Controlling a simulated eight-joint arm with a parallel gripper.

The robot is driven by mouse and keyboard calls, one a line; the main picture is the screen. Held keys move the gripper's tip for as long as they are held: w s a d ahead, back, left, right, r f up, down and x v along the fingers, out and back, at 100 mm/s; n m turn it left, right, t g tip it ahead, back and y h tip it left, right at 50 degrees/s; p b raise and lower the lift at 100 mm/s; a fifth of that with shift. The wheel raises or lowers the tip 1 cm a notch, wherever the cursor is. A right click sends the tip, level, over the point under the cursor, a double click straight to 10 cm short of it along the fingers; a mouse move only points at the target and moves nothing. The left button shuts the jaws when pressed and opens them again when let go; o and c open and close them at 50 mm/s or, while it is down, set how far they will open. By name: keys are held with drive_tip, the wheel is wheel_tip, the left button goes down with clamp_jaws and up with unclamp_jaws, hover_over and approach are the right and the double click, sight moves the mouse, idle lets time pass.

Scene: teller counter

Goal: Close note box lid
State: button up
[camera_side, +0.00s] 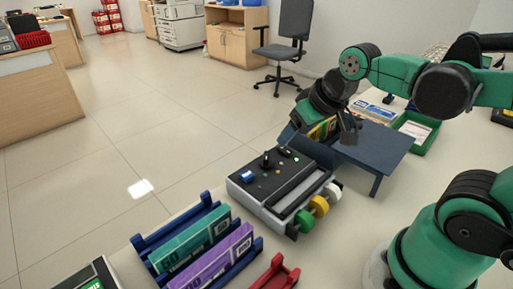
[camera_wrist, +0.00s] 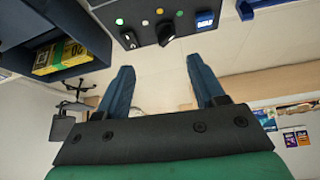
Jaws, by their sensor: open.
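A dark blue box holds a yellow note bundle marked 20 (camera_wrist: 60,57). Its walls (camera_wrist: 92,30) show at the upper left of the wrist view, and its front is open there. In the side view the yellow bundle (camera_side: 322,129) shows partly behind my wrist. A flat blue panel (camera_side: 375,148) lies to its right; I cannot tell whether this is the lid or a small stand. My gripper (camera_wrist: 158,65) is open with nothing between its two blue fingers. It is apart from the box in the wrist view. In the side view its dark end (camera_side: 350,128) hangs above the blue panel's left side.
A black control box (camera_side: 283,180) with knobs and coloured rollers stands left of the panel. A blue rack (camera_side: 200,250) with teal and purple notes and a red holder (camera_side: 277,274) are nearer. A green tray (camera_side: 418,130) stands behind the panel.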

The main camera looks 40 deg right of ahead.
drive_tip(key=d+r+m+g, duration=0.1)
drive_tip(key=d+m+g, duration=0.3)
drive_tip(key=d, duration=0.8)
drive_tip(key=m+g, duration=0.2)
drive_tip(key=m, duration=0.2)
hover_over(359, 123)
drive_tip(key=shift+w+a+f, duration=0.15)
drive_tip(key=shift+a+f, duration=0.05)
drive_tip(key=shift+f, duration=0.3)
drive_tip(key=shift+d+f+y, duration=0.15)
drive_tip(key=shift+d+y, duration=0.1)
drive_tip(key=shift+y, duration=0.05)
drive_tip(key=shift+f, duration=2.65)
clamp_jaws()
